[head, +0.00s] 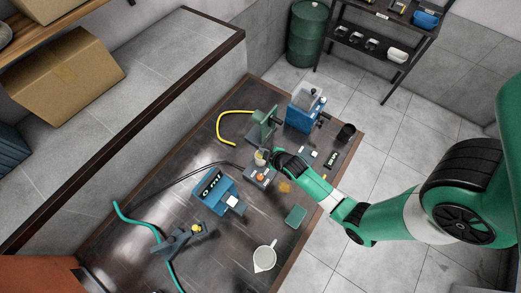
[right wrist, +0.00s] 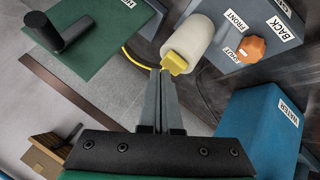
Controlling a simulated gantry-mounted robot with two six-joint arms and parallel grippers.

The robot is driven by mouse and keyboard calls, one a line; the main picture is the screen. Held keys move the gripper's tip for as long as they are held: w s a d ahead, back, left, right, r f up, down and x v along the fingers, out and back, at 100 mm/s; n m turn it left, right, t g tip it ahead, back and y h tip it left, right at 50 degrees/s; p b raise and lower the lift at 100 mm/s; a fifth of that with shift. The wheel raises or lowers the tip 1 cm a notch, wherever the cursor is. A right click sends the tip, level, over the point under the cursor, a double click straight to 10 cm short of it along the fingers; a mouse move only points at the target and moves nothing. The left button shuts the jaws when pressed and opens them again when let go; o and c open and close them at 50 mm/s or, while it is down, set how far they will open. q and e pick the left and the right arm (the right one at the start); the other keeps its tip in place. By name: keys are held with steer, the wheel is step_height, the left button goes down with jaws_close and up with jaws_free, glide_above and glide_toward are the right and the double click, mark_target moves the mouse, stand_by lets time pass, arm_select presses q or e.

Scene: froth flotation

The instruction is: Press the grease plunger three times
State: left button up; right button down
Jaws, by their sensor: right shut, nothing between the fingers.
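In the head view the plunger (head: 260,158) shows small beside my right gripper (head: 272,156). My right gripper (right wrist: 160,72) is shut and empty, its tips right by the yellow end piece. I cannot tell whether they touch it. My left gripper is not in view.
A green machine (head: 262,130) and a blue tank (head: 304,108) stand behind. A blue display unit (head: 213,190), a white jug (head: 265,257) and a green pad (head: 295,215) lie nearer. A black cup (head: 346,133) stands by the table's right edge.

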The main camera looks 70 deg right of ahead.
steer(key=shift+f+b, duration=0.4)
steer(key=shift+f, duration=0.1)
stand_by(0.5)
steer(key=shift+r+p, duration=0.95)
steer(key=shift+r, duration=0.1)
step_height(320, 180, up, 5)
steer(key=p, duration=0.4)
steer(key=shift+p, duration=0.35)
stand_by(0.4)
